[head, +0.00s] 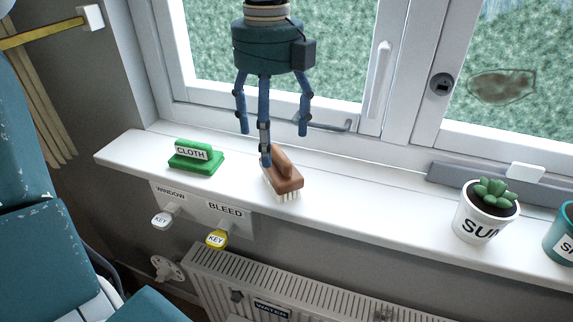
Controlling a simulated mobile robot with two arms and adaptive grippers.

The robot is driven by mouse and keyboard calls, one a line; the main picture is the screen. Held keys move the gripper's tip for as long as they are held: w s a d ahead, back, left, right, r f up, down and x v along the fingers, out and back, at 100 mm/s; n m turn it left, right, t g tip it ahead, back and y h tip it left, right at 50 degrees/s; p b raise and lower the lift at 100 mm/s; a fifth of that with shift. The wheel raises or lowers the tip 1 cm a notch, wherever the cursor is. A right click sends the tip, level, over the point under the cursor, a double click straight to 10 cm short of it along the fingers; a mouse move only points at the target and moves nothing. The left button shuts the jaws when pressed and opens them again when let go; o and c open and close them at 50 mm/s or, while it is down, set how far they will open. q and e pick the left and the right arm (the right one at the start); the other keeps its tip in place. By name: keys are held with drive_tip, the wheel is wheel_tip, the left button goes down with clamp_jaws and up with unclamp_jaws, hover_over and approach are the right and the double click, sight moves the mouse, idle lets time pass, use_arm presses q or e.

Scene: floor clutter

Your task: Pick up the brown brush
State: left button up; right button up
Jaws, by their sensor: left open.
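The brown brush (290,181) stands on the white windowsill with its pale bristles down and its handle up. My left gripper (268,134) hangs above it from the top of the head view, with its blue fingers spread and pointing down. The front finger overlaps the left end of the brush in the picture. I cannot tell whether it touches. No thing shows between the fingers. My right gripper is not in view.
A green block labelled CLOTH (196,156) sits left on the sill (350,205). A potted succulent (486,212) and a teal pot (562,234) stand right. Keys (216,239) hang below the sill, above a radiator (290,285). The window (400,120) rises behind.

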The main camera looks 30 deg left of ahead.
sight(275, 168)
use_arm(q)
wheel_tip(275, 168, down, 2)
drive_tip(key=shift+s+a+f, duration=0.1)
drive_tip(key=shift+d+f+p, duration=0.15)
drive_tip(key=shift+f+p, duration=0.4)
drive_tip(key=shift+d+f+p, duration=0.15)
drive_tip(key=shift+f+p, duration=0.35)
drive_tip(key=shift+f, duration=0.05)
wheel_tip(275, 168, down, 3)
drive_tip(key=shift+r+p, duration=0.2)
drive_tip(key=shift+p, duration=0.25)
drive_tip(key=shift+w+f, duration=0.2)
drive_tip(key=shift+f, duration=0.25)
drive_tip(key=shift+c, duration=0.2)
drive_tip(key=c, duration=1.2)
drive_tip(key=shift+c, duration=0.7)
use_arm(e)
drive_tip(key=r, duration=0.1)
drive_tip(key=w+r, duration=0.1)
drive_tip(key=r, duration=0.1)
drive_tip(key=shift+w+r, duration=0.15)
